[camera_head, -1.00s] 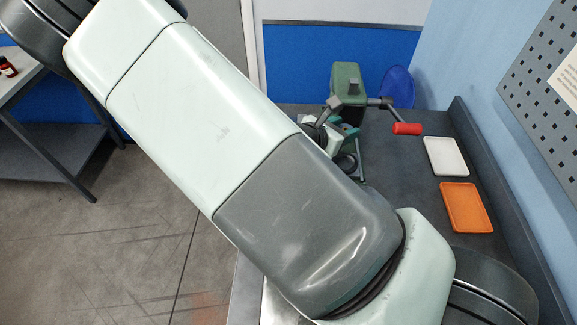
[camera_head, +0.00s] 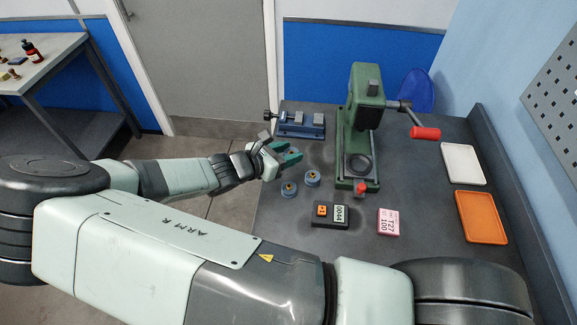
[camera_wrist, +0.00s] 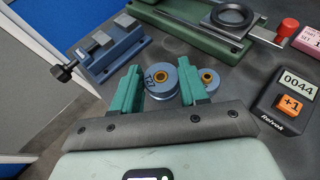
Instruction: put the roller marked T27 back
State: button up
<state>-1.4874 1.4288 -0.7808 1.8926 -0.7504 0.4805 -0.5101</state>
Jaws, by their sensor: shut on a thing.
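In the wrist view a blue-grey roller (camera_wrist: 162,82) with a brass-coloured hub sits between the green fingers of my gripper (camera_wrist: 158,88). Its face shows "T2"; any further character is hidden at its edge. My gripper is shut on it. In the head view my gripper (camera_head: 287,156) is at the bench's left side, in front of the blue vise, and the held roller is hard to make out. Two similar rollers stand on the bench, one (camera_head: 312,178) behind and right of the other (camera_head: 289,189). One bench roller (camera_wrist: 209,80) shows right of my fingers in the wrist view.
A blue vise (camera_head: 301,124) and a green press (camera_head: 364,110) with a red-handled crank stand behind. In front are a counter (camera_head: 330,215) reading 0044 and a pink card (camera_head: 388,222) reading T27, 100. White (camera_head: 462,164) and orange (camera_head: 481,217) trays lie at right.

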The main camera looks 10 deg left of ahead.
aim_at(288, 174)
jog(key=shift+f, duration=2.7)
jog(key=shift+f, duration=0.15)
jog(key=o, duration=1.2)
jog(key=shift+r, duration=0.2)
jog(key=v, duration=1.2)
